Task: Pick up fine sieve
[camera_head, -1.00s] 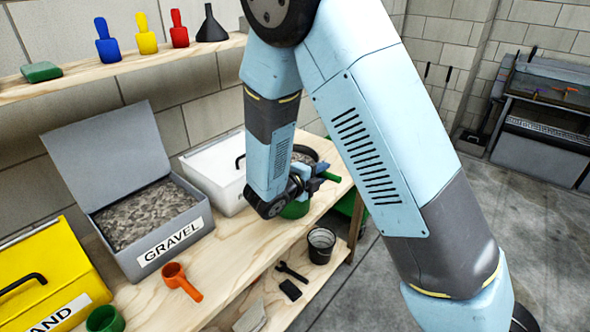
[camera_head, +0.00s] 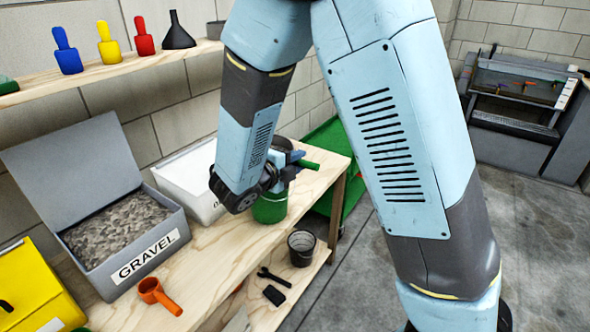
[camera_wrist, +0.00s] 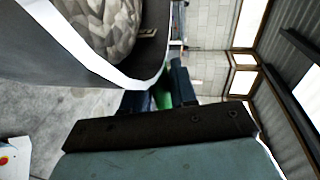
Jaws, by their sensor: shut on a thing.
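My gripper (camera_head: 284,168) is at the far end of the workbench, above a green pot (camera_head: 270,207). It is shut on a green handle (camera_head: 309,164), which also shows between the jaws in the wrist view (camera_wrist: 165,95). The handle appears to belong to the fine sieve (camera_head: 281,144), a dark round vessel mostly hidden behind my arm. In the wrist view, the sieve (camera_wrist: 75,60) fills the upper left, with a pale rim and grey stones inside. Its mesh cannot be made out.
The open gravel box (camera_head: 150,262) and a white box (camera_head: 190,180) stand on the workbench (camera_head: 215,265). An orange scoop (camera_head: 157,295) lies in front. A dark bucket (camera_head: 302,248) is on the lower shelf. A green cart (camera_head: 325,150) stands beyond the bench end.

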